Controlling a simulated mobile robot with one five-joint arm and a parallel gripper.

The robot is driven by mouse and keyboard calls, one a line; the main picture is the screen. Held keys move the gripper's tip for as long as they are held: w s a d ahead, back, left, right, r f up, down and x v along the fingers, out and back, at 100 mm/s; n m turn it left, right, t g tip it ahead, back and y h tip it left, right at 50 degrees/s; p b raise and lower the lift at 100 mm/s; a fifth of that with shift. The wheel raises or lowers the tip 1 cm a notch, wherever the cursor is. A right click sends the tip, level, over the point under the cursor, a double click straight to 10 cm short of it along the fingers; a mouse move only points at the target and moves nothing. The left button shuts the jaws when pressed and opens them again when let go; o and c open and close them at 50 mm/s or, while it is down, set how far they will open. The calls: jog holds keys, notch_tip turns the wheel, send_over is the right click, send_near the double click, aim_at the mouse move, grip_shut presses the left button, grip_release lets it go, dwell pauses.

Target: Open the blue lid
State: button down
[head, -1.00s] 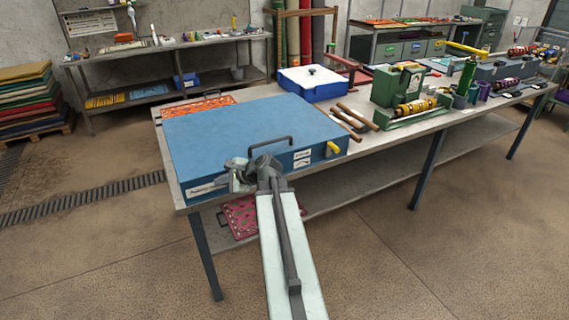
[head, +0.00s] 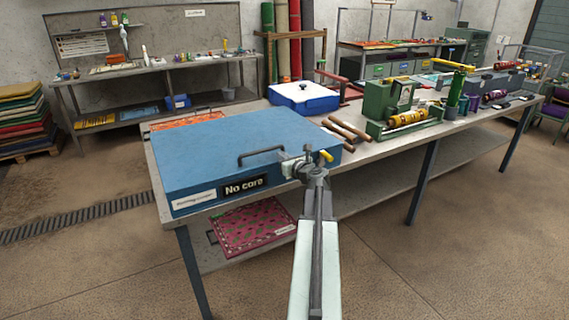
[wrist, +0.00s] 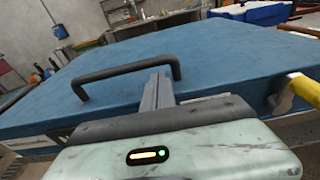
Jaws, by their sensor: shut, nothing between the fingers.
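The blue lid (head: 225,140) lies flat and closed on a wide, low blue box on the workbench. A dark bar handle (head: 262,155) stands near its front edge; the handle also shows in the wrist view (wrist: 125,72). A yellow lever (head: 326,156) sits at the box's front right corner and is at the right in the wrist view (wrist: 303,88). My gripper (head: 307,152) is at the front edge, between handle and lever. Its shut, empty fingers (wrist: 158,92) appear beside the handle's right end in the wrist view; I cannot tell whether they touch it.
Wooden-handled tools (head: 347,130) lie right of the box, near a green machine (head: 392,105). A white-lidded blue container (head: 303,97) stands behind. An orange perforated tray (head: 187,119) lies behind the box. A pink mat (head: 252,227) is on the lower shelf. Floor in front is clear.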

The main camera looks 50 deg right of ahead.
jog(key=shift+x, duration=1.3)
